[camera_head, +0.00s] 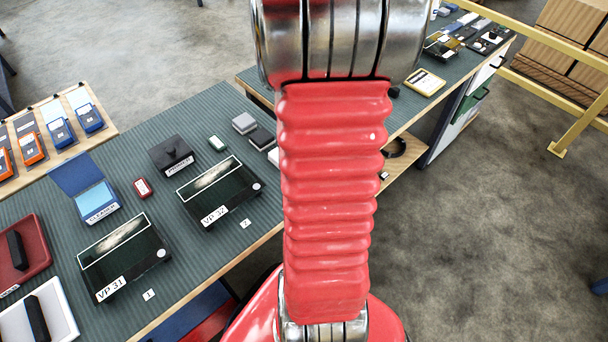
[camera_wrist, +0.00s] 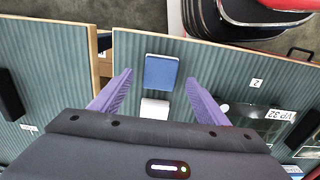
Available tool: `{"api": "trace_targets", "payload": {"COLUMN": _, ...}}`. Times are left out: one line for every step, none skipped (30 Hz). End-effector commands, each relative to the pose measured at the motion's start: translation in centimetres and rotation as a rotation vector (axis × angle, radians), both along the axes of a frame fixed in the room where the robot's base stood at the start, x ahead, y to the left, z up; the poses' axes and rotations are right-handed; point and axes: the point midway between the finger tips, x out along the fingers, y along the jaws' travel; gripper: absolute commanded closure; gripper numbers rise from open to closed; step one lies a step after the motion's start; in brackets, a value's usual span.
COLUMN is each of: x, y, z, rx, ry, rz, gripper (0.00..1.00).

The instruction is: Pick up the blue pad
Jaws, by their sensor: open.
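A blue pad (camera_wrist: 161,71) lies flat on the ribbed grey-green bench top, near its edge, in the wrist view. My gripper (camera_wrist: 158,76) is open and empty, with its two purple fingers to the left and right of the pad in the picture. Gaps show between the pad and both fingers. How far the fingers are above the bench is hard to tell. A white pad (camera_wrist: 155,108) lies just below the blue one in the picture, partly hidden by the gripper body. In the head view my red arm covers the middle, and I do not see this pad or my gripper there.
The VP 32 tray (camera_head: 220,191) and VP 31 tray (camera_head: 125,256) stand on the bench. A blue-lidded box marked CLEANER (camera_head: 97,197) and a black PRIMER box (camera_head: 172,155) are behind them. A gap separates two bench tops (camera_wrist: 50,65).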

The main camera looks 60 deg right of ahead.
Motion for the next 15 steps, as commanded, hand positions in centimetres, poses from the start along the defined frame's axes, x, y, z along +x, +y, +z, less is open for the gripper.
{"api": "trace_targets", "payload": {"x": -0.1, "y": 0.1, "z": -0.8, "rx": 0.004, "ry": 0.002, "rz": 0.000, "gripper": 0.31}}
{"api": "trace_targets", "payload": {"x": -0.1, "y": 0.1, "z": -1.2, "rx": 0.004, "ry": 0.002, "rz": 0.000, "gripper": 0.31}}
{"api": "trace_targets", "payload": {"x": -0.1, "y": 0.1, "z": -1.7, "rx": 0.004, "ry": 0.003, "rz": 0.000, "gripper": 0.31}}
{"api": "trace_targets", "payload": {"x": 0.0, "y": 0.1, "z": -2.0, "rx": 0.003, "ry": 0.002, "rz": 0.000, "gripper": 0.31}}
{"api": "trace_targets", "payload": {"x": 0.0, "y": 0.1, "z": -2.2, "rx": 0.002, "ry": 0.002, "rz": 0.000, "gripper": 0.31}}
{"api": "trace_targets", "payload": {"x": 0.0, "y": 0.1, "z": -2.5, "rx": 0.002, "ry": 0.002, "rz": 0.000, "gripper": 0.31}}
{"api": "trace_targets", "payload": {"x": 0.0, "y": 0.1, "z": -2.7, "rx": 0.002, "ry": 0.002, "rz": 0.000, "gripper": 0.31}}
{"api": "trace_targets", "payload": {"x": 0.0, "y": 0.1, "z": -2.8, "rx": 0.001, "ry": 0.001, "rz": 0.000, "gripper": 0.31}}
{"api": "trace_targets", "payload": {"x": 0.0, "y": 0.0, "z": -2.9, "rx": 0.000, "ry": 0.001, "rz": 0.000, "gripper": 0.31}}
{"api": "trace_targets", "payload": {"x": 0.0, "y": 0.0, "z": -2.9, "rx": 0.000, "ry": 0.000, "rz": 0.000, "gripper": 0.31}}
{"api": "trace_targets", "payload": {"x": 0.0, "y": 0.0, "z": -2.9, "rx": 0.000, "ry": 0.000, "rz": 0.000, "gripper": 0.31}}
{"api": "trace_targets", "payload": {"x": 0.0, "y": 0.0, "z": -2.9, "rx": 0.000, "ry": 0.000, "rz": 0.000, "gripper": 0.31}}
{"api": "trace_targets", "payload": {"x": 0.0, "y": 0.0, "z": -2.9, "rx": 0.000, "ry": 0.000, "rz": 0.000, "gripper": 0.31}}
{"api": "trace_targets", "payload": {"x": 0.0, "y": 0.0, "z": -2.9, "rx": 0.000, "ry": 0.000, "rz": 0.000, "gripper": 0.31}}
{"api": "trace_targets", "payload": {"x": 0.0, "y": 0.0, "z": -2.9, "rx": 0.000, "ry": 0.000, "rz": -0.001, "gripper": 0.31}}
